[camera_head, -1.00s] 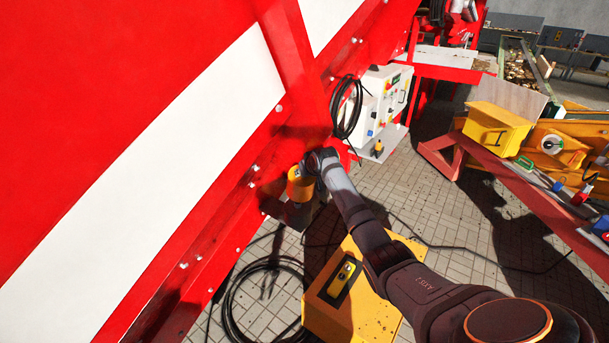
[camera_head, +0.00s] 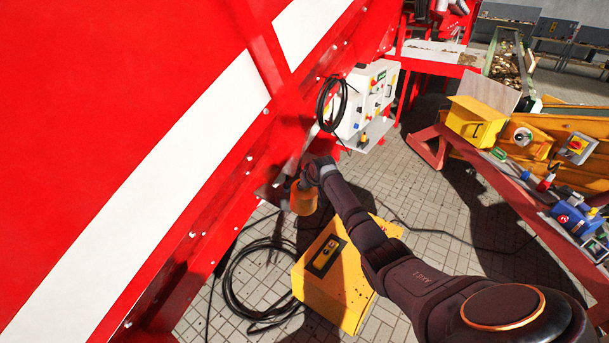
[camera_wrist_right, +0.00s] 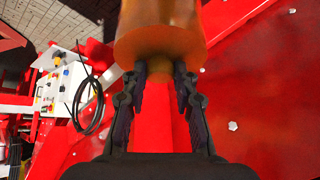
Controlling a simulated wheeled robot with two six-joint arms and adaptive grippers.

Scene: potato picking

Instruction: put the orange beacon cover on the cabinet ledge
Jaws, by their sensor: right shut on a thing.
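The orange beacon cover (camera_head: 304,200) is held at the end of my right arm, in front of the red machine's lower side. In the right wrist view, its wide translucent orange body (camera_wrist_right: 160,28) fills the top middle. My right gripper (camera_wrist_right: 160,68) is shut on its narrower end, with a finger on each side. In the head view the right gripper (camera_head: 299,182) is small and partly hidden by its own wrist. The white control cabinet (camera_head: 362,98), with its ledge (camera_head: 374,134) below, is beyond the cover, up and right. My left gripper is out of view.
A black cable coil (camera_head: 332,104) hangs at the cabinet's left side. A small dark and yellow thing (camera_head: 363,138) stands on the ledge. A yellow box (camera_head: 335,275) and a cable loop (camera_head: 245,285) lie on the paving. A red bench (camera_head: 500,185) stands right, with paving between.

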